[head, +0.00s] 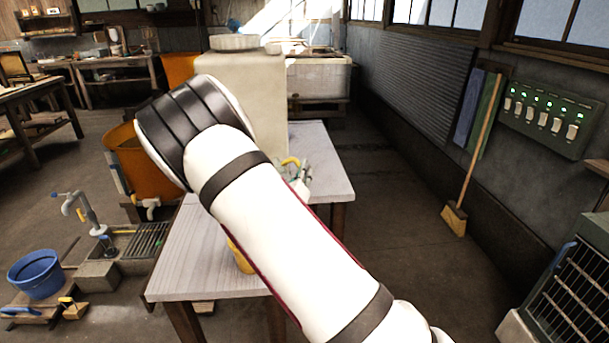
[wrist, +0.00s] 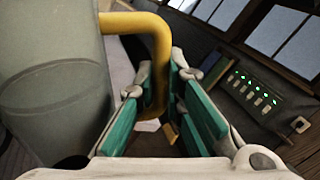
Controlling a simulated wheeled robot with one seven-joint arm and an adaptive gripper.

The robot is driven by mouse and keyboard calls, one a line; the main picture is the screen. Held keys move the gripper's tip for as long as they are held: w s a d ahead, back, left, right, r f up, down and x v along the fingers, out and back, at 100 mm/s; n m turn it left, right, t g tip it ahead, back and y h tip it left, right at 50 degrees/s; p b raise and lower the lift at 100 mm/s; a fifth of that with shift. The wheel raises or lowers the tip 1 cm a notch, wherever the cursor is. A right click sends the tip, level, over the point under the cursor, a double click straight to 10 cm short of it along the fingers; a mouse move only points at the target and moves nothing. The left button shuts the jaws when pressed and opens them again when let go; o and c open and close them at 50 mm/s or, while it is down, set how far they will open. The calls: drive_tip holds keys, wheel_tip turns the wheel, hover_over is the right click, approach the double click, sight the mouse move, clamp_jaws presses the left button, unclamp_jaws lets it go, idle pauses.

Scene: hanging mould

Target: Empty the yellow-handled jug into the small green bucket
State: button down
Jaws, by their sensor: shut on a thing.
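The jug (wrist: 55,80) fills the left of the wrist view as a grey, rounded body. Its yellow handle (wrist: 158,45) curves down between the green-padded fingers of my gripper (wrist: 157,95). My gripper is shut on this handle. In the head view my own arm hides most of the jug; a bit of yellow handle (head: 291,161) shows just past the arm, beside part of my gripper (head: 301,184). The jug's mouth and contents are out of sight. I cannot make out the small green bucket in either view.
A pale table (head: 190,255) stands under my arm, with a yellow thing (head: 241,258) partly hidden on it. A tall beige block (head: 245,85) rises behind. A blue bucket (head: 37,273) and an orange tub (head: 135,165) stand left. The floor at right is open near a broom (head: 455,215).

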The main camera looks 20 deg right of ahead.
drive_tip(key=shift+w+a+r+n+t, duration=0.1)
drive_tip(key=shift+a+r+n+t, duration=0.1)
drive_tip(key=shift+r+n, duration=0.5)
drive_tip(key=shift+w+a+r+n+t, duration=0.1)
drive_tip(key=shift+r+n+t, duration=0.15)
drive_tip(key=shift+n, duration=0.7)
drive_tip(key=shift+w+a+r+n+t, duration=0.15)
drive_tip(key=shift+r+n, duration=0.4)
drive_tip(key=shift+n, duration=0.3)
drive_tip(key=shift+w+a+r+n+t+y, duration=0.3)
drive_tip(key=shift+a+r+n, duration=0.2)
drive_tip(key=shift+n, duration=0.5)
drive_tip(key=shift+w+a+r+n+t+y, duration=0.2)
drive_tip(key=shift+a+r+n, duration=0.35)
drive_tip(key=shift+n, duration=0.45)
drive_tip(key=shift+w+a+r+n+t+y, duration=0.2)
drive_tip(key=shift+w+a+r+n+y, duration=0.25)
drive_tip(key=shift+n, duration=0.55)
drive_tip(key=shift+w+a+r+n+p, duration=0.2)
drive_tip(key=shift+a+n+p, duration=0.2)
drive_tip(key=shift+n+p, duration=0.2)
drive_tip(key=shift+w+a+r+n+p, duration=0.2)
drive_tip(key=shift+a+n+p, duration=0.2)
drive_tip(key=shift+n+p, duration=0.15)
drive_tip(key=shift+w+a+r+n+y+p, duration=0.4)
drive_tip(key=shift+a+r+n+p, duration=0.3)
drive_tip(key=shift+n+p, duration=0.35)
drive_tip(key=shift+a+f, duration=0.1)
